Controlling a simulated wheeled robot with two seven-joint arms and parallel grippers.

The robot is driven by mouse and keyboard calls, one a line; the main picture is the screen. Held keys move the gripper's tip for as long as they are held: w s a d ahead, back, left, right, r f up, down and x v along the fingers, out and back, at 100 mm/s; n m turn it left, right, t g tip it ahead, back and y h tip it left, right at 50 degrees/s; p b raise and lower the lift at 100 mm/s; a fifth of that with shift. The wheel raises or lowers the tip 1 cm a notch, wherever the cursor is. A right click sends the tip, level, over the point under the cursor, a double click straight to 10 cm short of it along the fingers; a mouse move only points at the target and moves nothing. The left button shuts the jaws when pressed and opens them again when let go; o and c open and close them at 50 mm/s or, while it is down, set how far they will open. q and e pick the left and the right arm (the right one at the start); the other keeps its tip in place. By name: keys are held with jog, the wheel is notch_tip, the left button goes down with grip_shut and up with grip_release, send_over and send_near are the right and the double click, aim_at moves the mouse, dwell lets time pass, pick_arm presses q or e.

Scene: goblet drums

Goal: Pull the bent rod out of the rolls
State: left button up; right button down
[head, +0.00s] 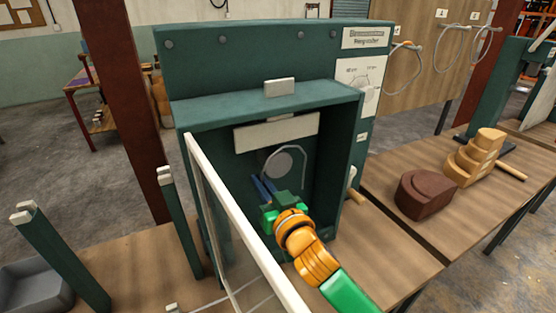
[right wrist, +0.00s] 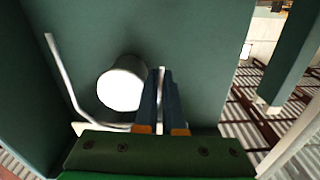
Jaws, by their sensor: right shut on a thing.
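The bent rod (head: 305,165) is a thin pale grey rod that curves over a round grey roll (head: 279,163) inside the open recess of a dark green machine. In the right wrist view the bent rod (right wrist: 61,80) runs down beside the white-looking roll (right wrist: 120,90), bends, and passes below it towards my fingers. Only one roll shows clearly. My right gripper (head: 262,186) reaches into the recess, with its blue fingers just left of and below the roll. My left gripper is not in view.
A clear door with a white frame (head: 235,210) stands open close beside my right arm. The recess walls (head: 340,150) enclose the gripper. Green posts (head: 60,255) stand at the left. Brown wooden blocks (head: 425,193) sit on the right bench.

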jog(key=s+d+r+p, duration=0.2)
jog(key=s+r+p, duration=0.1)
jog(key=s, duration=0.3)
jog(key=s+d+r+p, duration=0.3)
jog(key=s+p, duration=0.3)
jog(key=s, duration=0.1)
jog(key=shift+s+d, duration=0.2)
jog(key=shift+d, duration=0.05)
jog(key=shift+w+d, duration=0.1)
